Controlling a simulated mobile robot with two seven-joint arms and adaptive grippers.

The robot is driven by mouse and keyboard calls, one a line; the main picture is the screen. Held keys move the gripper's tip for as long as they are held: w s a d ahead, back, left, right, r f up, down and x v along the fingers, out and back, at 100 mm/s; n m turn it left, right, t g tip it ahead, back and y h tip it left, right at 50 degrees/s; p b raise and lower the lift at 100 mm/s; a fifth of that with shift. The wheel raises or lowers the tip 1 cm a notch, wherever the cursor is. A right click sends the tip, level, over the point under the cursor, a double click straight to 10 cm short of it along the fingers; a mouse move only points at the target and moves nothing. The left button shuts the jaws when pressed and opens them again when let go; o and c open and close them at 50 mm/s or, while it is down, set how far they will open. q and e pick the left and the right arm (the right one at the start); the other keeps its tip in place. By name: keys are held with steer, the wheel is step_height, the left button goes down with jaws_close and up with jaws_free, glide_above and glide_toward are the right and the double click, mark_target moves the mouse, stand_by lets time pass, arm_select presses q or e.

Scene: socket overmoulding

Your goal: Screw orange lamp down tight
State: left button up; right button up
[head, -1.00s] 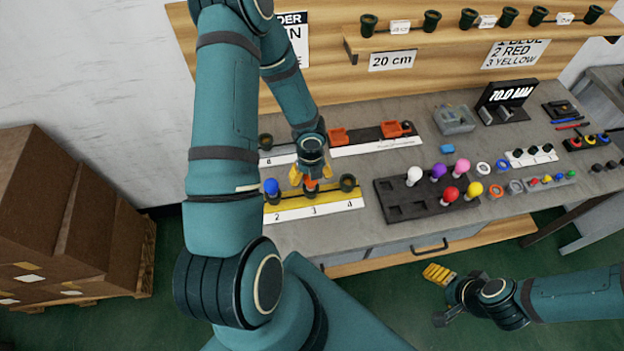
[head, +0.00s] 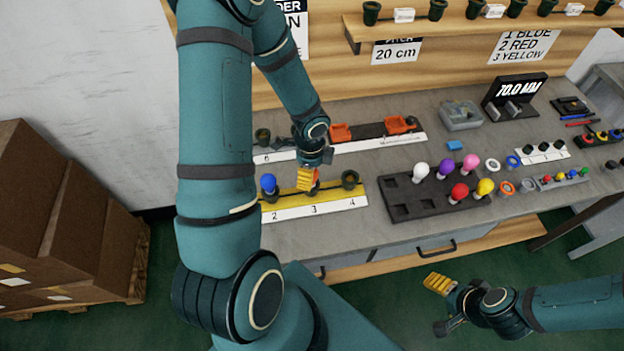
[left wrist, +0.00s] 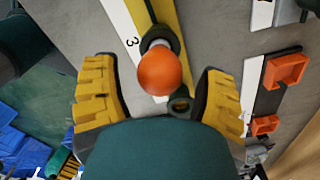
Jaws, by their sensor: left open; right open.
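The orange lamp (left wrist: 163,72) stands in a dark socket (left wrist: 158,40) at place 3 of the yellow strip (left wrist: 170,16). In the left wrist view its bulb lies between the two yellow fingers of my left gripper (left wrist: 160,92), with a gap on each side. That gripper is open. In the head view my left gripper (head: 308,180) is over place 3 and hides most of the lamp. A blue lamp (head: 268,184) sits at place 2. The socket (head: 350,179) at place 4 is empty. My right gripper (head: 438,305) is open and empty, low in front of the bench.
A dark tray (head: 410,212) with white, purple, pink, red and yellow lamps stands right of the strip. Orange parts (head: 340,133) lie on a rail behind it. Cardboard boxes (head: 65,215) stand at left. Bench top (head: 310,238) in front of the strip is clear.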

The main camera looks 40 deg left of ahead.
arm_select(q)
steer(key=n+b, duration=0.1)
steer(key=n, duration=0.2)
steer(key=shift+f, duration=0.15)
steer(key=n+b, duration=0.2)
steer(key=shift+n, duration=0.4)
steer(key=shift+n+b, duration=0.45)
steer(key=shift+n, duration=0.25)
steer(key=shift+n+b, duration=0.8)
steer(key=shift+n, duration=1.5)
arm_select(e)
step_height(320, 180, down, 7)
